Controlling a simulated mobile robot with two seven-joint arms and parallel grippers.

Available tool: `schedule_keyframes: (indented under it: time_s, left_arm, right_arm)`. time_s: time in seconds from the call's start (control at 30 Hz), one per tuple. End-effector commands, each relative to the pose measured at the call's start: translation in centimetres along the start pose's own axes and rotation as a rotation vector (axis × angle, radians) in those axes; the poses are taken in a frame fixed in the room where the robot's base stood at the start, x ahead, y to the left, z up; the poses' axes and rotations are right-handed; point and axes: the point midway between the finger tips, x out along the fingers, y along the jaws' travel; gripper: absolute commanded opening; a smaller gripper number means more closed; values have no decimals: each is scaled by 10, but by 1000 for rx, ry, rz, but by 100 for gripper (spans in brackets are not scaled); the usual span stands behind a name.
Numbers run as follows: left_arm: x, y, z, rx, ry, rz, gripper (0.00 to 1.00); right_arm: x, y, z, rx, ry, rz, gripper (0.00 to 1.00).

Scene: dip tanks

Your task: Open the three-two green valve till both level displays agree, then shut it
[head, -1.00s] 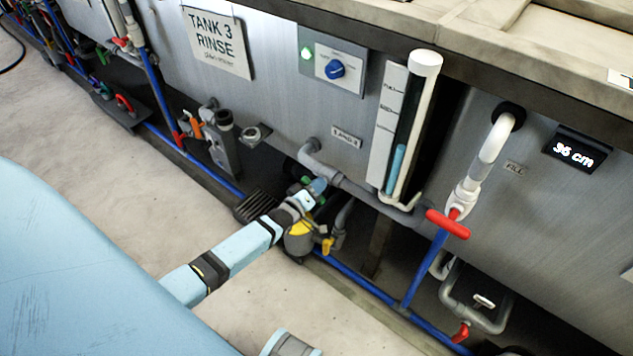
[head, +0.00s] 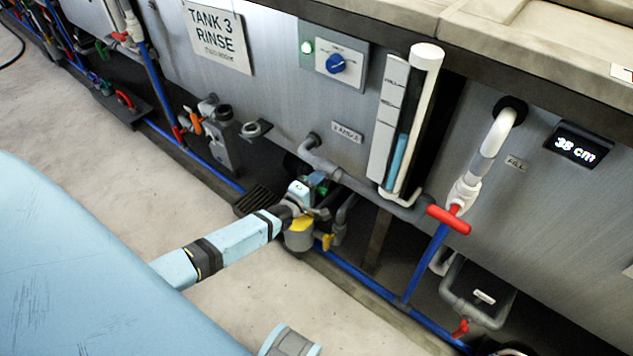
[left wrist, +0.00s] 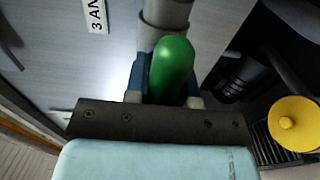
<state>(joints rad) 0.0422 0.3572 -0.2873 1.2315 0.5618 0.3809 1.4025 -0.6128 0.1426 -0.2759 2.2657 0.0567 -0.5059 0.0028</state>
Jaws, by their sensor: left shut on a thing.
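The green valve handle (left wrist: 174,68) stands between the fingers of my left gripper (left wrist: 166,88) in the left wrist view. That gripper is shut on it, below a grey pipe. In the head view my left gripper (head: 314,188) is at the pipework under the tank wall and hides most of the handle. The label beside it (head: 346,132) is partly legible and appears to name 3 and 2. One level display (head: 576,148) reads about 38 cm. The other level display is not in view. My right gripper is not in view.
A sight tube (head: 412,130) with blue liquid stands right of the valve. A red handle (head: 448,219) sits on the fill pipe. A yellow knob (left wrist: 294,123) is close right of my gripper. The tank 3 sign (head: 217,37) hangs upper left. The floor in front is clear.

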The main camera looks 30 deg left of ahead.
Motion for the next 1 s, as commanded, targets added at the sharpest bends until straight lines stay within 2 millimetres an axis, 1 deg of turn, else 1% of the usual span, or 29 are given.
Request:
schedule_keyframes:
  time_s: [0.23, 0.5, 0.53, 0.57, 0.6, 0.63, 0.87, 1.0]
  left_arm:
    - [0, 0, 0, -19, 0, 0, 0]
    - [0, 0, 0, -20, 0, 0, 0]
    - [0, 0, 0, -20, 0, 0, 31]
    - [0, 0, 0, -20, 0, 0, 38]
    - [0, 0, 0, -19, 0, 0, 47]
    - [0, 0, 0, -19, 0, 0, 49]
    - [0, 0, 0, -17, 0, 0, 49]
    - [-8, 0, 0, -17, 0, -1, 49]
  right_arm:
    - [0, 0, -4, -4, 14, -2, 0]
    - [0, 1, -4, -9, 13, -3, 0]
    - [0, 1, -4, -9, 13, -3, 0]
    - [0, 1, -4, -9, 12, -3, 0]
    - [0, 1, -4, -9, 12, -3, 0]
    - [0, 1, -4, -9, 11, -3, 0]
    - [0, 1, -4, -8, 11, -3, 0]
    - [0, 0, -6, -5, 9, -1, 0]
